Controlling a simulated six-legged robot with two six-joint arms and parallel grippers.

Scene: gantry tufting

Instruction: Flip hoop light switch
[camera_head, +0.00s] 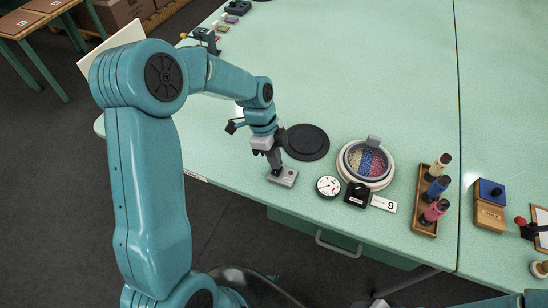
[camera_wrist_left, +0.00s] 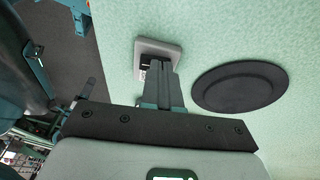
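A small grey switch box (camera_head: 289,181) lies on the green table near its front edge, below the hoop's left side. My left gripper (camera_head: 275,167) points down at this box. Its fingers (camera_wrist_left: 158,78) look closed together with nothing visible between them; whether they touch the switch is unclear. The round hoop (camera_head: 391,172) holds pink, white and blue pieces. My right gripper's fingers are not seen; only part of my right arm shows at the bottom right.
A black disc (camera_head: 306,142) lies close beside my left gripper. Right of the switch are a dial gauge (camera_head: 328,186), a black knob box (camera_head: 357,195) and a "9" card (camera_head: 384,204). A wooden rack (camera_head: 422,223) holds three coloured spools.

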